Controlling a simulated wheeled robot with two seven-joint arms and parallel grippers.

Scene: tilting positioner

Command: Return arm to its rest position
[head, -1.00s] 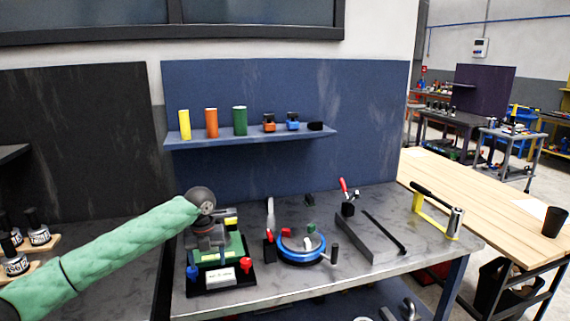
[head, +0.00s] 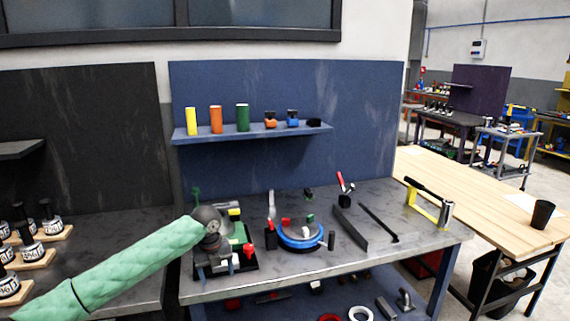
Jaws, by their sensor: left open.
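My left arm, in a green padded sleeve, comes in from the lower left in the head view. Its left gripper (head: 222,262) hangs at the left of the grey workbench, in front of the black-based fixture with the green plate (head: 241,238), and hides part of it. I see nothing held in its fingers, which are small and dark here. The blue round positioner (head: 302,243) stands to the right of the gripper, apart from it. My right gripper is not in view.
A blue shelf (head: 255,134) holds yellow, orange and green cylinders and small parts. An angled black plate (head: 349,232), a bar and a yellow-framed tool (head: 428,205) lie on the right of the bench (head: 425,238). Black-capped bottles (head: 52,221) stand at left.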

